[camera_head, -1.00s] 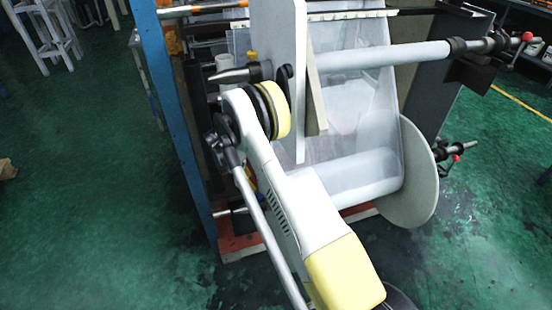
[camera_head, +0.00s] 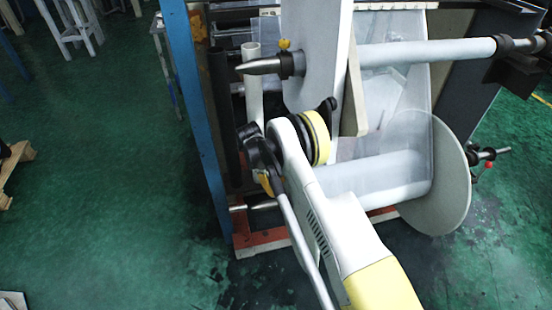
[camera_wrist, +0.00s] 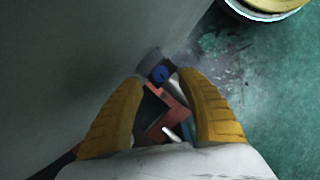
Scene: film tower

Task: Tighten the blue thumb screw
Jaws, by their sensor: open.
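The blue thumb screw (camera_wrist: 160,74) shows in the wrist view as a small round blue head on a dark grey collar, beside a large grey surface. My gripper (camera_wrist: 158,79) is open, with one yellow finger on each side of the screw in the picture. I cannot tell whether the fingertips are level with it or still short of it; no contact is visible. In the head view my arm covers that spot, and the blue screw is not visible there.
A large grey disc (camera_head: 440,185) with clear film stands at the right. A pointed shaft end with a yellow knob (camera_head: 284,44) juts out above my wrist. A blue post (camera_head: 186,110) rises at the left. Green floor (camera_head: 95,170) is open further left.

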